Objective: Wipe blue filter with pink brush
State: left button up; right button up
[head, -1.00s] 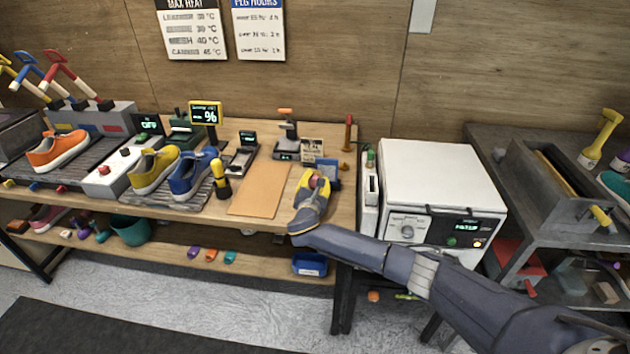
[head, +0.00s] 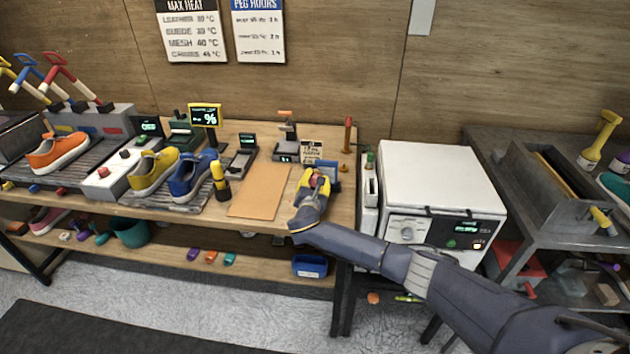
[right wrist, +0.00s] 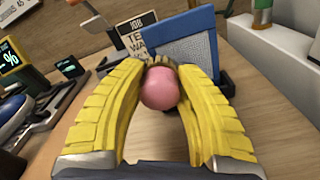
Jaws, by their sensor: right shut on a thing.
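The blue filter (right wrist: 180,58) stands upright in a dark holder in the right wrist view, a flat blue frame with a grey-blue panel. It also shows at the right end of the bench in the head view (head: 330,168). My right gripper (right wrist: 160,75) has its yellow fingers shut on the pink brush, whose round pink end (right wrist: 159,88) shows between them. My left gripper is not in view.
A tan mat (head: 259,191) lies left of my right gripper. A white machine (head: 440,185) is to the right of the bench. Blue and yellow shoes (head: 193,175) stand further left.

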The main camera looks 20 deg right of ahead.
aim_at(327, 174)
jog(key=shift+w+d, duration=0.1)
jog(key=shift+w, duration=0.05)
jog(key=shift+s+d, duration=0.3)
jog(key=shift+d, duration=0.3)
jog(key=shift+s+d, duration=0.3)
jog(key=shift+d, duration=0.3)
jog(key=shift+s+d, duration=0.3)
jog(key=shift+d, duration=0.3)
jog(key=shift+w, duration=0.1)
jog(key=shift+w+a, duration=0.45)
jog(key=shift+a, duration=0.45)
jog(key=shift+w+a, duration=0.45)
jog(key=shift+a, duration=0.4)
jog(key=shift+r, duration=0.1)
